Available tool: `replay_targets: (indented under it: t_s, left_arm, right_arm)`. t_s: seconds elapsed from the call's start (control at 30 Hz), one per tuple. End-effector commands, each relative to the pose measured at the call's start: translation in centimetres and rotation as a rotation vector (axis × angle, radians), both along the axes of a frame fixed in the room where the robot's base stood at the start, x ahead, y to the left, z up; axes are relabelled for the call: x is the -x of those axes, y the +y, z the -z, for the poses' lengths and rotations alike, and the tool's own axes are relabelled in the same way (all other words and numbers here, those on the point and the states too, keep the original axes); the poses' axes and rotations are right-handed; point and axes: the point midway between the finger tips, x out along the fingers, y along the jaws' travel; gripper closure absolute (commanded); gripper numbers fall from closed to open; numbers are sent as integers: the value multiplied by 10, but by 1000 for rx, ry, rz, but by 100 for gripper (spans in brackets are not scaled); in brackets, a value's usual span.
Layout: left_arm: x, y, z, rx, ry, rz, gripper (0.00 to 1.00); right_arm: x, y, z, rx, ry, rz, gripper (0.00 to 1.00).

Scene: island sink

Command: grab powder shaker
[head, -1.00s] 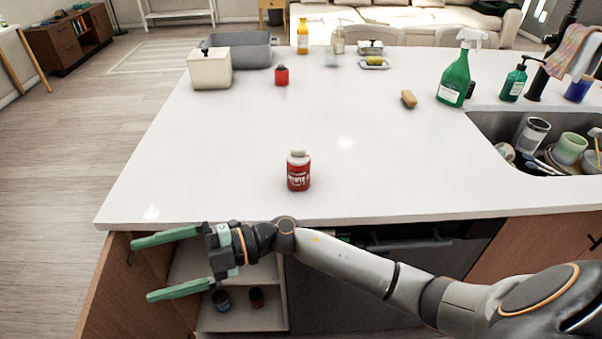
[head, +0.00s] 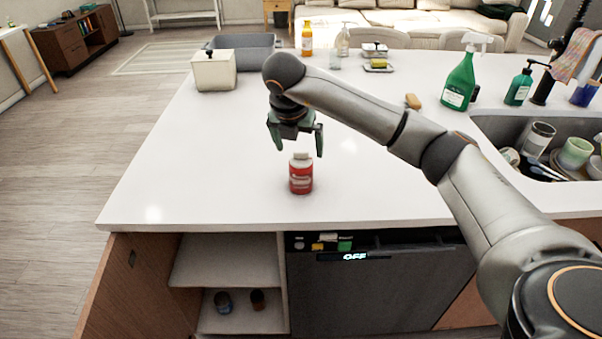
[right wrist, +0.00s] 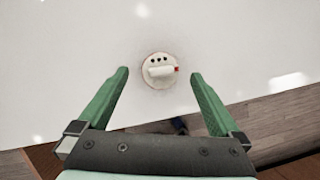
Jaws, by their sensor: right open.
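The powder shaker (head: 301,177) is a small red container with a white lid. It stands upright on the white countertop (head: 200,190) near its front edge. My right gripper (head: 297,147) is open, points down and hangs above the shaker, a little behind it in the head view. In the right wrist view the shaker's round white lid (right wrist: 158,70), with several dark holes, shows between and just beyond the green fingertips (right wrist: 160,72). The fingers appear apart from it. My left gripper is not in view.
A white canister (head: 213,72) and a grey tub (head: 258,52) stand at the back left. A green spray bottle (head: 460,82) and a sink (head: 490,130) with dishes are on the right. An open cabinet (head: 225,262) is below the counter. The counter around the shaker is clear.

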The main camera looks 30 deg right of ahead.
Motion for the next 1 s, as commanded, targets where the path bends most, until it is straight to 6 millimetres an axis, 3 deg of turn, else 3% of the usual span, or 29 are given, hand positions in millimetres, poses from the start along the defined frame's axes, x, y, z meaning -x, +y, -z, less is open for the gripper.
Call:
replay_targets:
  t_s: [0.1,0.37,0.63,1.0]
  left_arm:
    - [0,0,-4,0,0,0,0]
    - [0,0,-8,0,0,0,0]
    - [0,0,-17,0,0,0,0]
    - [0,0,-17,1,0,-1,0]
  right_arm:
    - [-5,-6,20,-1,4,0,0]
    - [-9,-11,41,-3,1,-4,0]
    - [-12,-17,79,-4,3,-2,0]
    - [-16,-20,89,-4,0,-5,2]
